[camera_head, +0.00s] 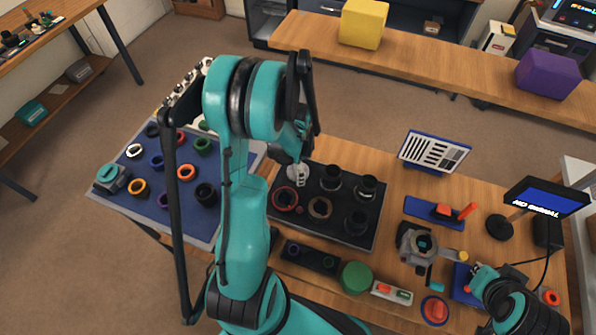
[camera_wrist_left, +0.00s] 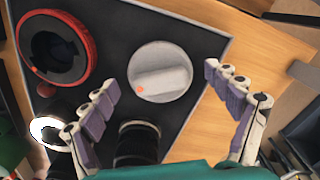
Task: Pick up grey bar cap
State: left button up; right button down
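The grey bar cap (camera_wrist_left: 161,71) is a light grey disc with a raised bar and an orange dot. It lies on a dark mat (camera_wrist_left: 205,42) beside a red-rimmed ring (camera_wrist_left: 55,48). My left gripper (camera_wrist_left: 160,76) is open, its purple-padded fingers apart on either side of the cap, with nothing between them in its grip. In the head view the cap (camera_head: 297,173) shows partly beside my left arm, which hides much of that gripper. My right gripper (camera_head: 484,279) is low at the right, by a blue block; its finger opening is unclear.
Black cylinders (camera_head: 367,187) and a brown ring (camera_head: 320,208) share the dark mat. A blue-grey mat (camera_head: 110,196) with coloured rings lies left. A grey device (camera_head: 415,243), green disc (camera_head: 356,277) and small screen (camera_head: 545,197) crowd the table's right and front.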

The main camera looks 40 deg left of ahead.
pick_arm(q)
jog(key=c, duration=0.7)
jog(key=shift+c, duration=0.2)
